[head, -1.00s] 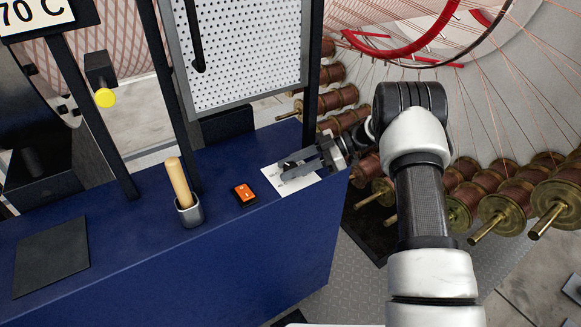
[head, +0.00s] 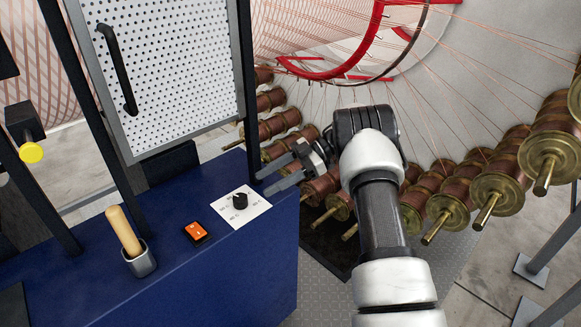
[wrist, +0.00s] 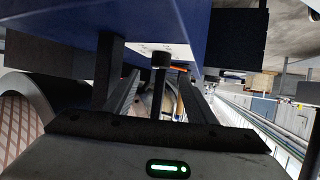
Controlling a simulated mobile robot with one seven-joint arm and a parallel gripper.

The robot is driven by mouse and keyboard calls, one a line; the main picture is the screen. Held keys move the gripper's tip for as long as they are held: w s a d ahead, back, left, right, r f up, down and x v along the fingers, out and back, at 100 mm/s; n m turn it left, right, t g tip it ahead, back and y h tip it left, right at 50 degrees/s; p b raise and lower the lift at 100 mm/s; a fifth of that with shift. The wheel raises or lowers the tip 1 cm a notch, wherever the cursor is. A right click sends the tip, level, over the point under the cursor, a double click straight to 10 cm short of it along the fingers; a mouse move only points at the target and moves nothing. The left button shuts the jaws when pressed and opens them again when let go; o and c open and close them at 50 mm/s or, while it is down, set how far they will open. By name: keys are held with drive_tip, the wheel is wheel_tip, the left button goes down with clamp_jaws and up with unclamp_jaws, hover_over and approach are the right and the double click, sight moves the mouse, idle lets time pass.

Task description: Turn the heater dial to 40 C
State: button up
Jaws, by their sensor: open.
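The heater dial (head: 240,203) is a small black knob on a white card (head: 232,218) with temperature labels around it. The labels are too small to read surely, and I cannot tell where the dial points. The card lies on the blue bench top near its right end. My gripper (head: 268,180) is open and empty, up and right of the dial in the head view, apart from it. In the wrist view the black knob (wrist: 161,60) shows ahead, between the two fingers of my gripper (wrist: 158,80).
An orange switch (head: 196,232) and a grey cup (head: 141,262) with a wooden-handled tool stand left of the card on the blue bench (head: 180,285). A perforated door (head: 165,75) with a black handle rises behind. Copper spools (head: 480,185) stand to the right.

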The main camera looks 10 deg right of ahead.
drive_tip(key=v, duration=0.7)
drive_tip(key=shift+r, duration=0.1)
